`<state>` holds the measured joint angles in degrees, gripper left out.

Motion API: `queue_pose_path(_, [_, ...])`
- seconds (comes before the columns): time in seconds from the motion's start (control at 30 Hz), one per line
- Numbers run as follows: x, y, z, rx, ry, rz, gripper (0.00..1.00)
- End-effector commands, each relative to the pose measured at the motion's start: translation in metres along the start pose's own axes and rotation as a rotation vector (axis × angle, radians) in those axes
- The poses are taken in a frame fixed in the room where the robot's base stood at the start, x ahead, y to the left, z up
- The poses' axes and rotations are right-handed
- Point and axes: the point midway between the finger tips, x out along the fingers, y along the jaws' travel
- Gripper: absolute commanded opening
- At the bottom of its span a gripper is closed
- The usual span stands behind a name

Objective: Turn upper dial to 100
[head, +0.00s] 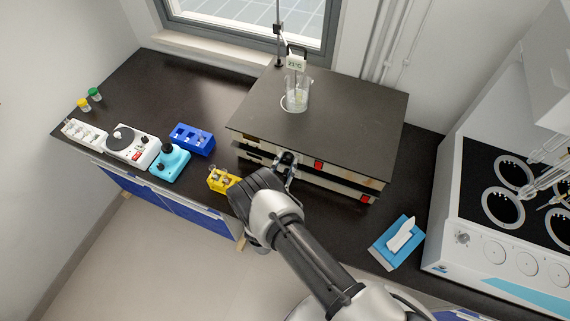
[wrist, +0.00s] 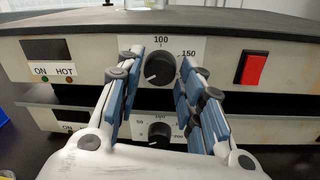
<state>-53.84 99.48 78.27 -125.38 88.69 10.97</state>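The upper dial (wrist: 160,69) is a round black knob on a white scale on the upper hot plate's front panel (wrist: 215,62). The scale shows 100 above the knob and 150 at upper right. A pale mark on the knob seems to point to the lower left. My gripper (wrist: 163,66) is open, its blue-padded fingers on either side of the upper dial with gaps visible. I cannot tell how deep they reach. In the head view my gripper (head: 286,162) is at the hot plate's front, and the dial is hidden.
A lower dial (wrist: 159,133) on a second hot plate sits just below, between my fingers. A red switch (wrist: 251,68) is to the right. A beaker (head: 297,96) stands on top. A yellow rack (head: 221,180) is left of my gripper; a blue pad (head: 383,255) lies right.

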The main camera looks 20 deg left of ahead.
Motion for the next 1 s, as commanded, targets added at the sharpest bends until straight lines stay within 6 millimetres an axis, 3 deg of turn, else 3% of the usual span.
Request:
queue_pose_path(0.4, [-0.0002,-0.0001,0.0000,0.000,0.000,0.000,0.05])
queue_pose_path(0.73, [-0.0001,-0.0004,-0.0015,0.053,-0.003,0.000,0.05])
queue_pose_path(1.0, [0.0001,-0.0003,-0.0036,0.234,-0.015,0.003,0.05])
